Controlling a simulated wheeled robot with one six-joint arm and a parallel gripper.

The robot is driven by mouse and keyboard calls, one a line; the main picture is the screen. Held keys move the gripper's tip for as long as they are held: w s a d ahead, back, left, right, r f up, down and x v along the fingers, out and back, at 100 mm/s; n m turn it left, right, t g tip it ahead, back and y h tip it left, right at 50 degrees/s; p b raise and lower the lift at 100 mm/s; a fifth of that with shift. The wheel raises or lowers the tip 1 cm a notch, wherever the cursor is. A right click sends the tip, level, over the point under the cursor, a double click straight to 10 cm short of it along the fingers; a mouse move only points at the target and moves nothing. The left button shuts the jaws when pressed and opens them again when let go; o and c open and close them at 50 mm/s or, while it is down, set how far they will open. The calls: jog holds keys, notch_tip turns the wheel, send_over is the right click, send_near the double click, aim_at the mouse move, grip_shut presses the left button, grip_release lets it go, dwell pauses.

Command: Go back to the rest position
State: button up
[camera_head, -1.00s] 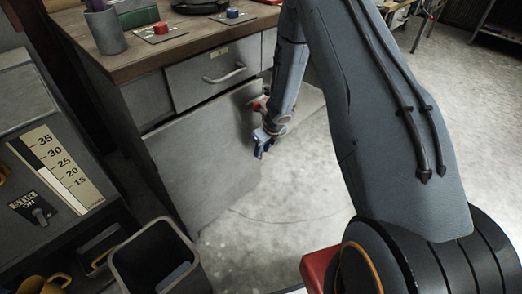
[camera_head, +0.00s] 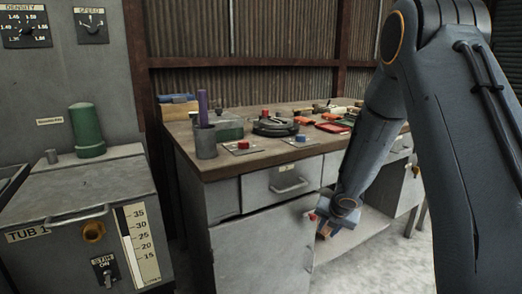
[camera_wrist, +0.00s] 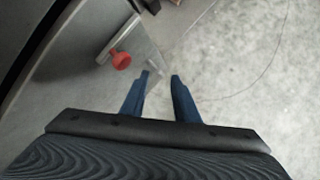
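My gripper (camera_head: 328,230) hangs low in front of the workbench, beside its grey lower door (camera_head: 262,248). In the wrist view the two blue fingers of my gripper (camera_wrist: 160,75) stand apart with nothing between them. A red knob (camera_wrist: 121,60) on a metal plate lies just ahead and to the left of the fingers, apart from them. Pale concrete floor shows beyond the fingertips.
The workbench (camera_head: 240,170) carries a grey cup (camera_head: 205,142), a red button (camera_head: 243,145), a blue button (camera_head: 300,138) and several tools. A tub machine (camera_head: 70,225) with a green cylinder (camera_head: 87,130) stands at left. Clear floor (camera_wrist: 245,110) lies right of my gripper.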

jog(key=s+a+r+m+g, duration=0.2)
jog(key=s+r+m, duration=0.3)
jog(key=s+m, duration=0.85)
jog(key=s+a+r+m+g, duration=0.15)
jog(key=s+r+m, duration=0.35)
jog(key=s+m, duration=0.85)
jog(key=s+a+r+m+g, duration=0.1)
jog(key=s+a+r+g, duration=0.1)
jog(key=s+a+r, duration=0.65)
jog(key=d+r+m+p, duration=0.2)
jog(key=d+r+p, duration=0.4)
jog(key=p, duration=0.9)
jog(key=shift+s+d+r+m, duration=0.15)
jog(key=shift+d+r+m, duration=0.25)
jog(key=shift+d, duration=0.45)
